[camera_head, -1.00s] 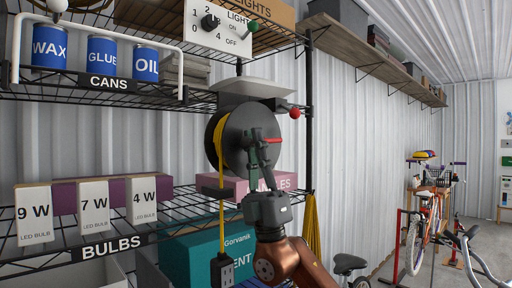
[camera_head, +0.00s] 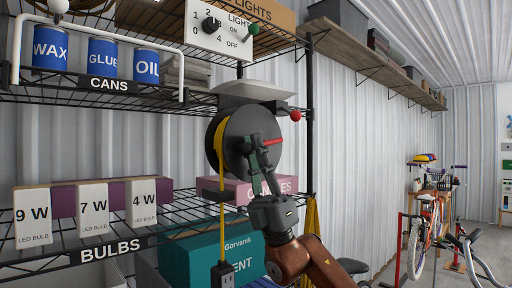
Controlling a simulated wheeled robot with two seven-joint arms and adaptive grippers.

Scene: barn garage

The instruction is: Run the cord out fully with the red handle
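The cord reel (camera_head: 237,155) is a black disc with yellow cord wound behind it, mounted under a pale shelf plate. Its red handle (camera_head: 272,142) sticks out to the right near the disc's middle. The yellow cord (camera_head: 222,235) hangs from the reel past a black guide to a dark outlet block (camera_head: 228,272), cut off by the bottom edge. My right gripper (camera_head: 262,152) is in front of the disc, with its fingers up at the red handle. The fingers overlap the dark disc, so I cannot tell whether they grip the handle. My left gripper is not in view.
A red ball-ended lever (camera_head: 295,115) is just right of the reel. A pink box (camera_head: 240,190) and a teal box (camera_head: 190,258) sit close below. A black shelf post (camera_head: 309,130) stands at the right. Free room lies right of it, before bicycles (camera_head: 430,225).

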